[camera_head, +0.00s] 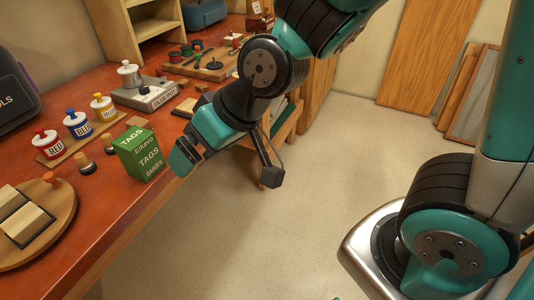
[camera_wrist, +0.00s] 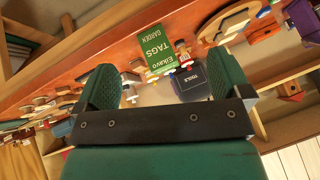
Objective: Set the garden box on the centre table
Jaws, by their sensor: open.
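The garden box (camera_head: 140,153) is a green carton with "TAGS" and "GARDEN" on it, upright near the front edge of the red-brown workbench. In the wrist view the garden box (camera_wrist: 154,46) appears beyond the fingertips, a little left of the middle. My gripper (camera_head: 186,158) is just right of the box, near the bench edge, apart from it as far as I can see. In the wrist view my gripper (camera_wrist: 162,86) is open, with nothing between its green fingers. I cannot make out a separate centre table.
On the workbench (camera_head: 97,209), red, blue and yellow pots (camera_head: 78,124) stand on a board left of the box. A round wooden board (camera_head: 60,213) lies at the near left. The floor (camera_head: 240,230) right of the bench is clear.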

